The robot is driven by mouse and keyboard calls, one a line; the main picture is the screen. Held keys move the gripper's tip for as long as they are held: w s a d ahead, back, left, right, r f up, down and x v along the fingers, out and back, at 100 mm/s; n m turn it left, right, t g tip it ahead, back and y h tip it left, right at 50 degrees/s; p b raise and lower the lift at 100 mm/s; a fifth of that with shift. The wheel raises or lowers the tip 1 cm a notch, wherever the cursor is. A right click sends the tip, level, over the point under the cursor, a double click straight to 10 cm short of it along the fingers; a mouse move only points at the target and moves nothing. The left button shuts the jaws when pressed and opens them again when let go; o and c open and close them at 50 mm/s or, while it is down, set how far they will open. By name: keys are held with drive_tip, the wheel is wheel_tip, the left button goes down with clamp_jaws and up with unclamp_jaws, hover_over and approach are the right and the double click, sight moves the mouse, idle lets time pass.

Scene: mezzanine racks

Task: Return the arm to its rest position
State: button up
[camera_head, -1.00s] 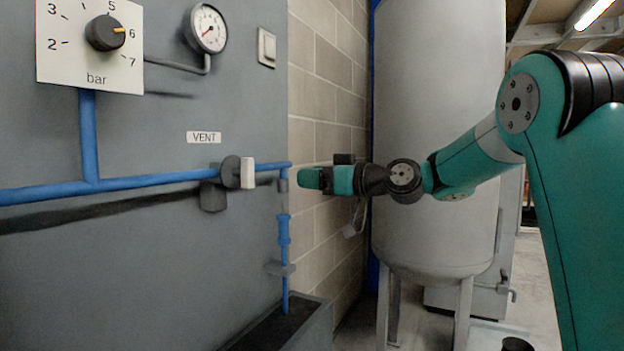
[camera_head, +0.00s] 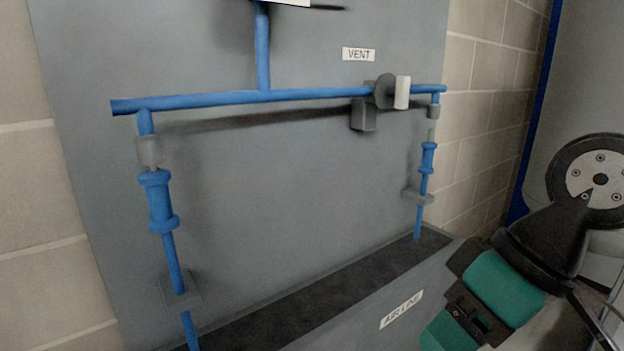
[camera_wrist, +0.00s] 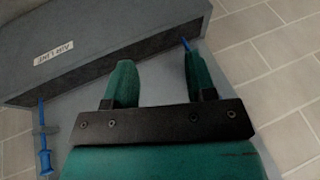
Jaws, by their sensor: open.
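My gripper (camera_wrist: 157,72) is open and empty; its two teal fingers stand apart in the wrist view. In the head view my gripper (camera_head: 455,328) hangs at the lower right, pointing down and left, in front of the trough labelled AIR LINE. Its fingertips run toward the bottom edge of the picture there. In the wrist view the trough (camera_wrist: 110,28) lies beyond the fingers, with its AIR LINE label at the left. I see no contact between the fingers and anything.
The grey panel (camera_head: 300,190) carries blue pipes (camera_head: 215,101), a VENT label (camera_head: 358,55) and a valve with a white handle (camera_head: 402,92). Two blue vertical lines drop toward the trough (camera_head: 340,338). A block wall (camera_head: 484,100) and a grey tank (camera_head: 585,85) stand at the right.

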drive_tip(key=s+d+f+g+h, duration=0.1)
drive_tip(key=s+f, duration=0.1)
drive_tip(key=s, duration=0.2)
wheel_tip(320, 180, up, 29)
drive_tip(key=p, duration=2.8)
drive_tip(key=shift+w, duration=0.15)
